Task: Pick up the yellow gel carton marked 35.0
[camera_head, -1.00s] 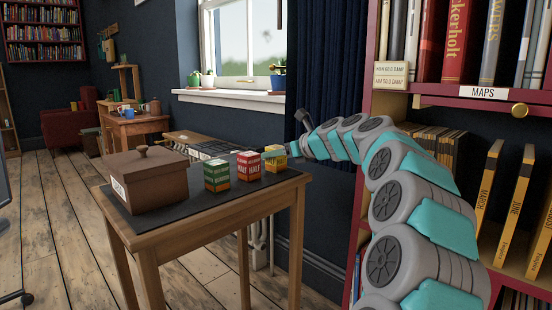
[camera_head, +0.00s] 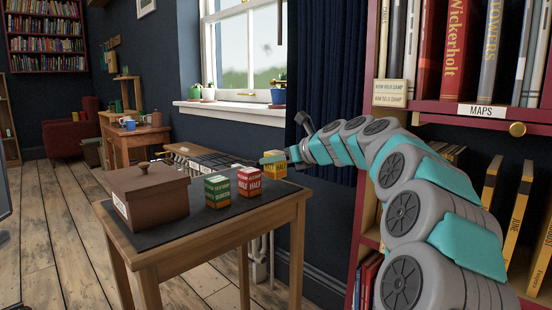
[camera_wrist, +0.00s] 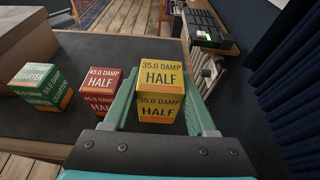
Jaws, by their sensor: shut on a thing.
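The yellow carton (camera_wrist: 161,77), printed "35.0 DAMP HALF", sits between the two teal fingers of my gripper (camera_wrist: 160,98) in the wrist view. The fingers are shut on its left and right sides. In the head view the yellow carton (camera_head: 275,168) is at the far right end of the small table, partly covered by my gripper (camera_head: 270,159). It looks raised a little above the tabletop, and its underside is hard to see.
A red carton (camera_head: 249,182) marked 45.0 and a green "QUARTER" carton (camera_head: 217,191) stand left of it on the table's dark top. A brown lidded box (camera_head: 150,198) is further left. A bookshelf (camera_head: 480,112) rises on the right, and a dark curtain (camera_head: 325,85) hangs behind.

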